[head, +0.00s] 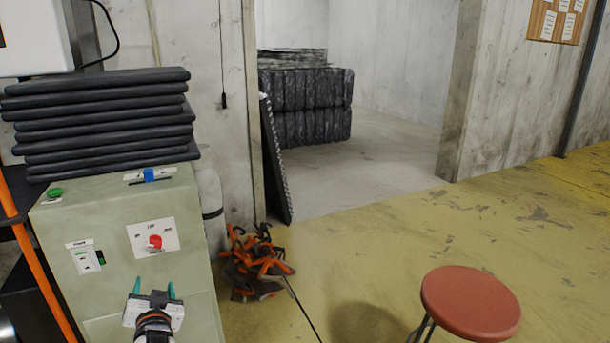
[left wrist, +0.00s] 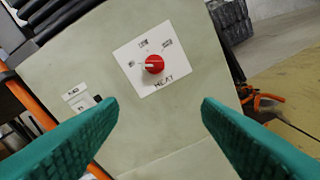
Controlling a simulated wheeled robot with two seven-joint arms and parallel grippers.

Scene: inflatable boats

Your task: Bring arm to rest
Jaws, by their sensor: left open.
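My left gripper (head: 153,291) shows at the lower left of the head view, in front of a pale green control cabinet (head: 110,271). Its two teal fingers are spread apart with nothing between them. They also frame the left wrist view (left wrist: 160,112). A red rotary knob (head: 155,242) on a white plate sits on the cabinet's face beyond the fingers. In the left wrist view the knob (left wrist: 154,64) stands apart from both fingertips, with the word HEAT printed below it. My right gripper is in neither view.
Black folded sheets (head: 105,118) lie stacked behind the cabinet top. An orange and black heap (head: 258,265) lies on the floor right of the cabinet. A red round stool (head: 470,303) stands at lower right. Yellow floor (head: 400,250) between them is open.

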